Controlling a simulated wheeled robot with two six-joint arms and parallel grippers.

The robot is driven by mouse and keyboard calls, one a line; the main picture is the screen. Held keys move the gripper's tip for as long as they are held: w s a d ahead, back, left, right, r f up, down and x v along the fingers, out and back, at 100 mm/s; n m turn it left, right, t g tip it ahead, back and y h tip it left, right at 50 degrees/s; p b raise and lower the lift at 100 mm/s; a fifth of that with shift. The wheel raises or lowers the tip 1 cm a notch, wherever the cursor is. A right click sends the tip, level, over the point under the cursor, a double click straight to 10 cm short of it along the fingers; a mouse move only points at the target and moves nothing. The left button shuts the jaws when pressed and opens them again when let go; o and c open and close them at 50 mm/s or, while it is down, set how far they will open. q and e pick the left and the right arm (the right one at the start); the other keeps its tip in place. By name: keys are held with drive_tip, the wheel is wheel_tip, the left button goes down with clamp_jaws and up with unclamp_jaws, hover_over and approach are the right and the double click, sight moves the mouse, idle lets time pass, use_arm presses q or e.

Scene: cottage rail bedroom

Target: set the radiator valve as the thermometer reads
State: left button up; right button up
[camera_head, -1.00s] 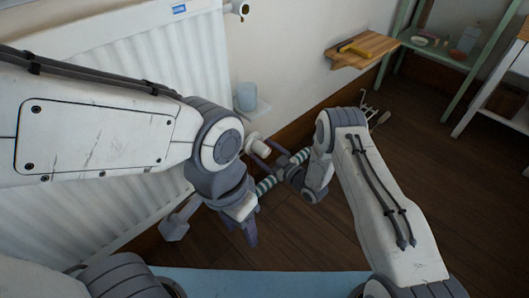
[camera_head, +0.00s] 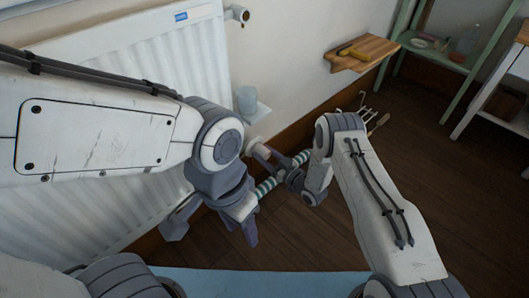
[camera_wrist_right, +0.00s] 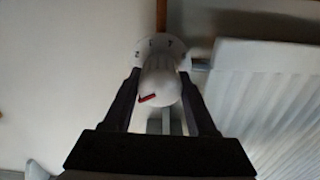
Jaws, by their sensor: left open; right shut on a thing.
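The radiator valve has a white knob (camera_wrist_right: 160,82) with a red mark on its lower left. It shows in the right wrist view, in front of a pale collar (camera_wrist_right: 155,48) with small dark figures, too blurred to read surely. My right gripper (camera_wrist_right: 160,90) has a finger on each side of the knob and is shut on it. In the head view the right gripper (camera_head: 262,154) is low by the wall, beside the radiator (camera_head: 120,85). My left gripper (camera_head: 212,228) is open and empty, lower, in front of the radiator. I cannot make out a thermometer or its reading.
A wooden shelf (camera_head: 362,52) with a yellow-handled item and a green rack (camera_head: 400,60) are at right. Several hooked tools lean by the skirting. The dark floor (camera_head: 460,190) is clear.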

drive_tip(key=m+p, duration=0.1)
drive_tip(key=m, duration=0.5)
drive_tip(key=shift+d+p, duration=0.1)
drive_tip(key=shift+p, duration=0.25)
drive_tip(key=m, duration=0.4)
drive_tip(key=shift+p, duration=0.35)
drive_tip(key=m, duration=0.3)
drive_tip(key=shift+f+m, duration=0.1)
drive_tip(key=shift+m, duration=0.3)
drive_tip(key=m, duration=0.3)
drive_tip(key=shift+m+p, duration=0.3)
drive_tip(key=m, duration=0.3)
drive_tip(key=shift+f+m, duration=0.1)
drive_tip(key=shift+m, duration=0.2)
drive_tip(key=m, duration=0.6)
drive_tip(key=shift+m, duration=0.3)
drive_tip(key=o, duration=1.4)
drive_tip(key=shift+c, duration=0.2)
